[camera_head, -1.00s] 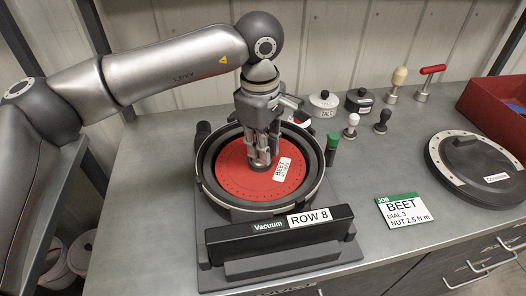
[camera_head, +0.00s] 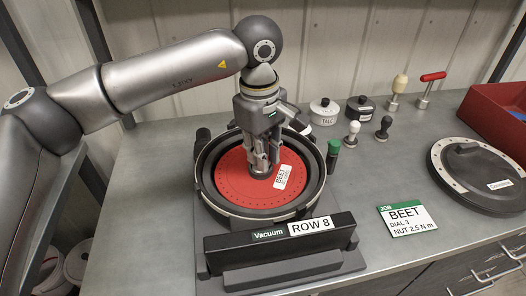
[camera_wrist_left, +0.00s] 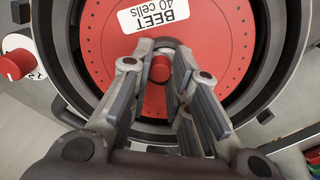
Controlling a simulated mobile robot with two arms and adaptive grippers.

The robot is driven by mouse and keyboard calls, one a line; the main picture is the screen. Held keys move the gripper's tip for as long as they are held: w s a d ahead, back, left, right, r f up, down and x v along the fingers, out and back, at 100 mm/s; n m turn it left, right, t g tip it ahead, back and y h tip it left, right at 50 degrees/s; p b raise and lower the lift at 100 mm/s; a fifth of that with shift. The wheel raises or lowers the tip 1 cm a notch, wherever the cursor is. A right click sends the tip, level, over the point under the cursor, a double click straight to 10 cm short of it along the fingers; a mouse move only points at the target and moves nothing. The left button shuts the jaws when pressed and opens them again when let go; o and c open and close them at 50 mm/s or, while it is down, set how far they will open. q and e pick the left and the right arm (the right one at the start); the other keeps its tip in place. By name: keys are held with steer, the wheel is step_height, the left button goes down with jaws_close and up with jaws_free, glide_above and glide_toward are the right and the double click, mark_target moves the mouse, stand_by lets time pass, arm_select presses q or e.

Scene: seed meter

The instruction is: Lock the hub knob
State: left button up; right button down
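The red round plate (camera_head: 235,185), labelled BEET 40 cells, lies in the dark round housing (camera_head: 204,178). My left gripper (camera_head: 262,172) points down over the plate's middle, its fingertips at the hub. In the left wrist view, a small red knob-like piece (camera_wrist_left: 158,72) shows between the fingertips (camera_wrist_left: 164,70), with a grey arch behind it. The fingers stand apart on either side of it. I cannot tell whether they press on it, and they hide much of the hub. My right gripper is not in view.
A Vacuum ROW 8 block (camera_head: 280,250) stands in front of the housing. A green-topped piece (camera_head: 333,150) stands close at right. Behind are a TALC pot (camera_head: 324,112), a dark pot (camera_head: 361,108) and several handled tools. A dark round cover (camera_head: 480,172) and BEET job card (camera_head: 407,218) lie right.

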arm_select(q)
steer(key=o, duration=0.4)
steer(key=shift+c, duration=0.2)
step_height(320, 180, up, 12)
steer(key=shift+s+a, duration=0.2)
steer(key=shift+a, duration=0.05)
